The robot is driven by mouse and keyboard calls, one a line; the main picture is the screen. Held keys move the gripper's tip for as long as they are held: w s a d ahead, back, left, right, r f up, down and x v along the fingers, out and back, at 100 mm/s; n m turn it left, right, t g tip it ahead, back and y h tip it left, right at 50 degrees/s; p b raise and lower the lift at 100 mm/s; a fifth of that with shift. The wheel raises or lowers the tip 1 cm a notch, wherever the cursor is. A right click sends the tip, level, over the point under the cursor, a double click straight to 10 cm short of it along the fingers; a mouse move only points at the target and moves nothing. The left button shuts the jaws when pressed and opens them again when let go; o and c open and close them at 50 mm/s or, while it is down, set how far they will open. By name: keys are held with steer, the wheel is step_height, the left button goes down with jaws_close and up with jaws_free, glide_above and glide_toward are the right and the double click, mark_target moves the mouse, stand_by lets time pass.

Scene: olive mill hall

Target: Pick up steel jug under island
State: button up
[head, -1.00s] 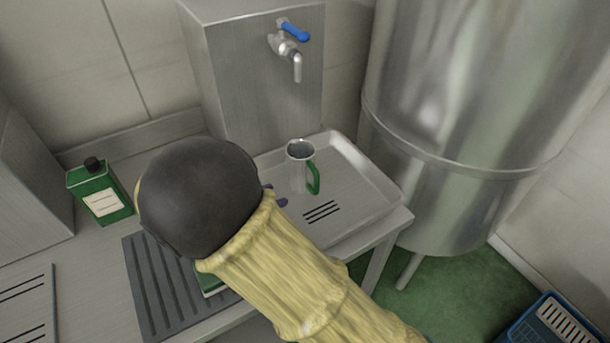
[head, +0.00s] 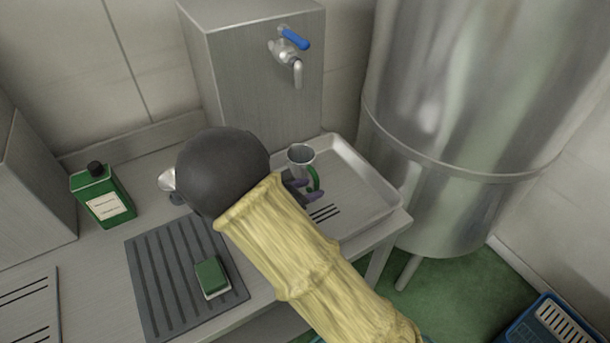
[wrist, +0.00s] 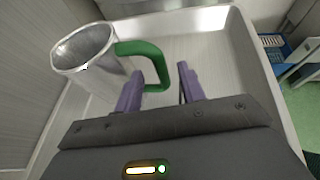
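The steel jug (head: 300,156) with a green handle stands upright in a shallow metal tray (head: 372,187), below the tap with the blue lever. In the wrist view the jug (wrist: 92,62) is at upper left, its green handle (wrist: 150,60) pointing right toward my fingers. My gripper (wrist: 160,88) is open, its purple fingertips apart, with the lower end of the handle by the left finger. I cannot tell whether they touch. In the head view my gripper (head: 308,191) is partly hidden behind my dark wrist, right by the jug.
A tap (head: 290,50) on a steel block is above the tray. A green can (head: 102,197), a grey ribbed mat (head: 165,290) and a green-topped sponge (head: 212,276) are on the counter at left. A metal funnel-like piece (head: 167,181) shows beside my wrist. A large steel tank (head: 440,180) stands at right.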

steer(key=shift+s, duration=0.1)
steer(key=shift+w+d, duration=0.2)
steer(key=shift+d, duration=0.1)
steer(key=p+x, duration=0.1)
steer(key=x, duration=0.3)
steer(key=shift+w+d+f, duration=0.15)
steer(key=shift+w+f, duration=0.05)
jaws_close()
